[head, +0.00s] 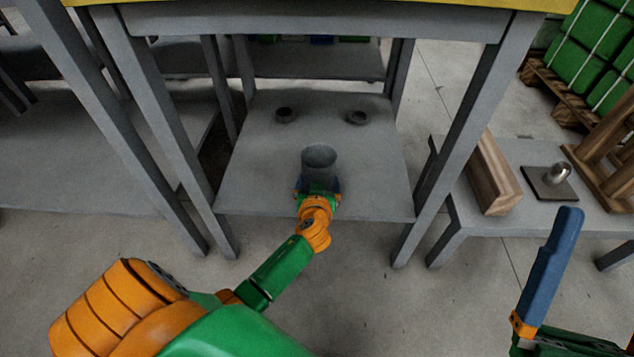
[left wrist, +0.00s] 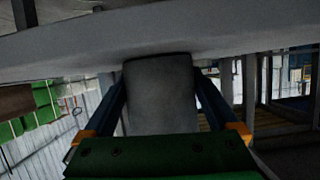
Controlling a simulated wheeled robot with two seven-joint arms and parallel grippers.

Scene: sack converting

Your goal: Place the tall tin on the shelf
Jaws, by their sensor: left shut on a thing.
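The tall tin (head: 319,156) is a plain grey cylinder with an open top. My left gripper (head: 318,186) is shut on it, over the front half of the lower shelf (head: 250,185) of the grey bench. In the left wrist view the tin (left wrist: 160,92) sits between two blue fingers, and a grey slab (left wrist: 60,42) runs across beyond it. I cannot tell whether the tin's base touches the shelf. My right gripper (head: 546,270) is at the lower right, away from the shelf; I see it edge-on, so its opening is unclear.
Bench legs flank the shelf, and a yellow-edged top (head: 300,3) is above. A low table (head: 520,215) at right holds a wooden block (head: 492,175).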

